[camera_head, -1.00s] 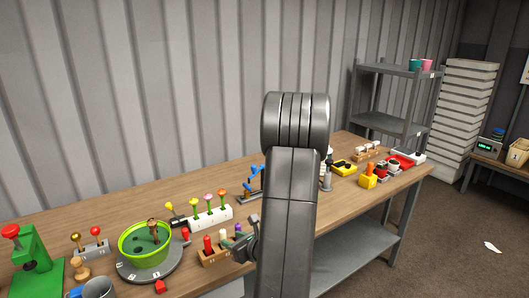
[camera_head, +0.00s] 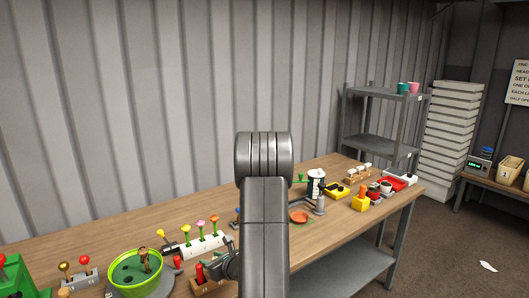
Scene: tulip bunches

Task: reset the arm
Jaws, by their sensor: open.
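My arm (camera_head: 264,215) stands upright in the middle of the head view, with its thick ribbed joint on top. My gripper (camera_head: 222,264) shows as a small dark part at the left of the arm, above the workbench (camera_head: 110,236) and close to a wooden block with coloured pegs (camera_head: 208,285). It is open, and I see nothing held in it. Its fingers are small and partly hidden by the arm. A white holder with several tulip-like flowers (camera_head: 203,246) stands just behind and left of it.
A green bowl (camera_head: 137,275) stands at the front left. Floor at the right is mostly clear.

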